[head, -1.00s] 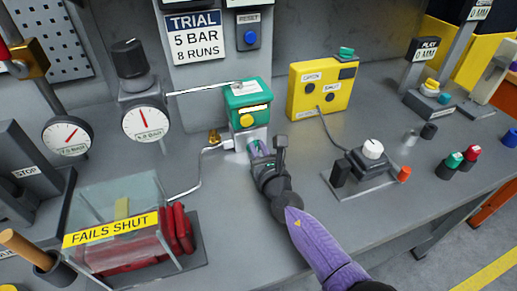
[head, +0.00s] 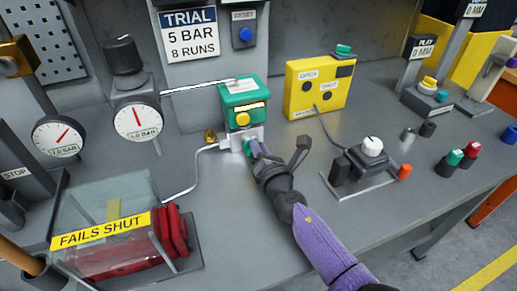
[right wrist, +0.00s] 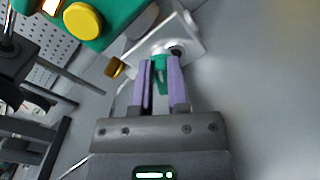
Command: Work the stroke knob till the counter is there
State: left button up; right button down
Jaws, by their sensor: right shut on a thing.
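A green actuator box (head: 240,93) stands at the back centre, with a round yellow button (head: 243,119) and a small pale window on its front, too small to read. Below it is a white block (head: 228,135) with a small green knob (head: 247,147), which I take as the stroke knob. My right gripper (head: 256,150) reaches the knob from the front. In the right wrist view the purple fingers (right wrist: 161,85) are shut on the green knob (right wrist: 159,68), one on each side. The yellow button (right wrist: 83,20) shows above left there. My left gripper is out of view.
A gauge (head: 138,121) and a clear-sided box (head: 110,215) marked "FAILS SHUT" stand left. A yellow box (head: 318,92) stands right, and a base with a white knob (head: 372,147) is near my right wrist.

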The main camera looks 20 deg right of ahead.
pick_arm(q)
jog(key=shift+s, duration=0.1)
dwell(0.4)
pick_arm(e)
jog(key=c, duration=0.8)
grip_release()
jog(key=shift+o, duration=0.9)
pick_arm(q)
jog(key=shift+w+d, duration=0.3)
pick_arm(e)
jog(key=shift+s, duration=0.35)
jog(key=s+p, duration=0.1)
jog(key=s, duration=0.8)
jog(key=shift+s+d, duration=0.15)
jog(key=shift+d, duration=0.05)
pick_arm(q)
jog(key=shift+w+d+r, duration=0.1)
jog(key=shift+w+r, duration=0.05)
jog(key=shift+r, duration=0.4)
